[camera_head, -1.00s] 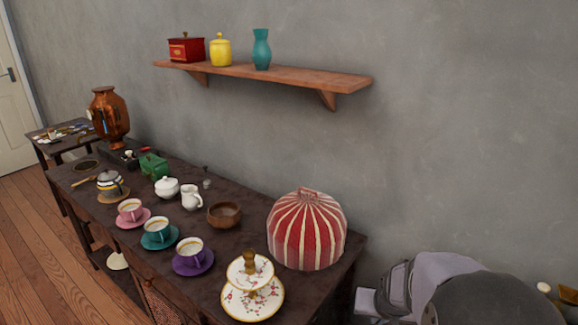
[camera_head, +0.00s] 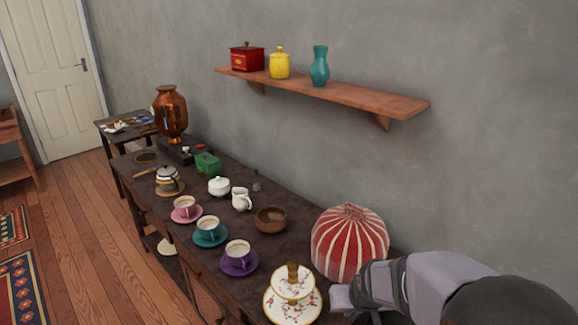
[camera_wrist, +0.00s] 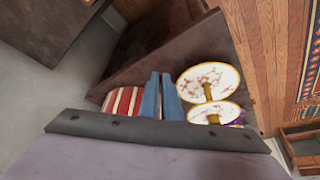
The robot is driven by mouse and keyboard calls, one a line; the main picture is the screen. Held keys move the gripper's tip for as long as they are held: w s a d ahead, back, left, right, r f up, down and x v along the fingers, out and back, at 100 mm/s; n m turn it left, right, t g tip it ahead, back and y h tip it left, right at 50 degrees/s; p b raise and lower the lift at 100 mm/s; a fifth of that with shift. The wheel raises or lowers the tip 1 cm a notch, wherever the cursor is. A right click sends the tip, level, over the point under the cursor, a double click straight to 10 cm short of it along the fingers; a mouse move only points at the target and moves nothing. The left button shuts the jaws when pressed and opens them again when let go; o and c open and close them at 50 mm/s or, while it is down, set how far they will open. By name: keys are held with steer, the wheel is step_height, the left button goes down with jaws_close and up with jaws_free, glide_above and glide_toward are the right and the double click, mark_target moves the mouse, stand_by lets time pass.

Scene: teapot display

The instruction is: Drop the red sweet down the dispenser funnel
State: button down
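I cannot make out a red sweet or a dispenser funnel in either view. A small red spot (camera_head: 201,146) shows by the dark box beside the copper urn, too small to identify. My gripper (camera_wrist: 161,76) is in the wrist view, its two blue fingers close together with nothing visible between them, so it looks shut and empty. It points towards the near end of the dark table, by the striped tea cosy (camera_wrist: 122,101) and the tiered cake stand (camera_wrist: 208,78). In the head view my arm is at the lower right, next to the red-and-white cosy (camera_head: 349,243).
The dark table holds a wooden bowl (camera_head: 271,219), cups on pink, teal and purple saucers, a white jug (camera_head: 241,199), a green box (camera_head: 208,164) and a copper urn (camera_head: 171,113). A wall shelf (camera_head: 330,94) hangs above.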

steer(key=shift+w+r+p, duration=0.2)
steer(key=shift+r+p, duration=0.95)
steer(key=shift+p, duration=0.05)
steer(key=shift+w+r+p, duration=0.2)
steer(key=shift+r+p, duration=0.95)
steer(key=shift+p, duration=0.05)
steer(key=s+f, duration=0.3)
steer(key=f, duration=0.1)
steer(key=shift+s+f, duration=0.4)
